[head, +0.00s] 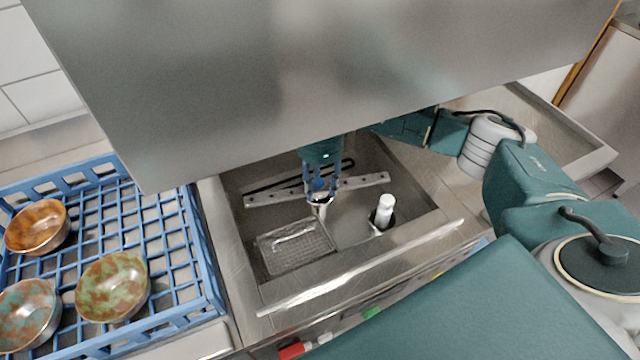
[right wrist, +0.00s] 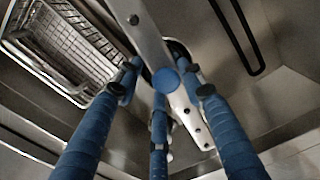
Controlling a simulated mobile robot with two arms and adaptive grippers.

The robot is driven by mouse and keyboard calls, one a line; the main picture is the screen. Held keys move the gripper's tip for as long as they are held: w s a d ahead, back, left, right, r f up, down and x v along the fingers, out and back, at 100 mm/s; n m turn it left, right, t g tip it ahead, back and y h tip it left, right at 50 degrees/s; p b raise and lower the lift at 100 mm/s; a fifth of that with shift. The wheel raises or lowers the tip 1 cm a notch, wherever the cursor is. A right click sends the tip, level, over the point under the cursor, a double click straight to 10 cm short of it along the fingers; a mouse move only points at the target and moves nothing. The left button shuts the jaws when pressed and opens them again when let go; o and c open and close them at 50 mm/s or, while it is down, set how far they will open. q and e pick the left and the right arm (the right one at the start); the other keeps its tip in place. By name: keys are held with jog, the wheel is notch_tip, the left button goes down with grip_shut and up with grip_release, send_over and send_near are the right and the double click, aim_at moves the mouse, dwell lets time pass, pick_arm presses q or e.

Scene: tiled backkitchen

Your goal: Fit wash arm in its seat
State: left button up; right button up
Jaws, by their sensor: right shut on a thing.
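The wash arm is a long grey metal bar with holes (head: 262,200), lying across the basin in the head view. A white part (head: 322,208) shows just under the fingers. I cannot tell whether the hub touches its seat; fingers and bar hide that spot. My left gripper is not in view.
A white upright post (head: 384,210) stands in the basin to the right. A wire filter basket (head: 295,247) lies at front left, a dark heating loop (head: 290,178) behind. The steel hood (head: 320,70) hangs above. A blue rack (head: 165,235) with bowls (head: 113,287) stands left.

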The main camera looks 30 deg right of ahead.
jog(key=shift+f, duration=0.25)
jog(key=o, duration=1.5)
notch_tip(320, 180, up, 12)
jog(key=shift+r, duration=0.1)
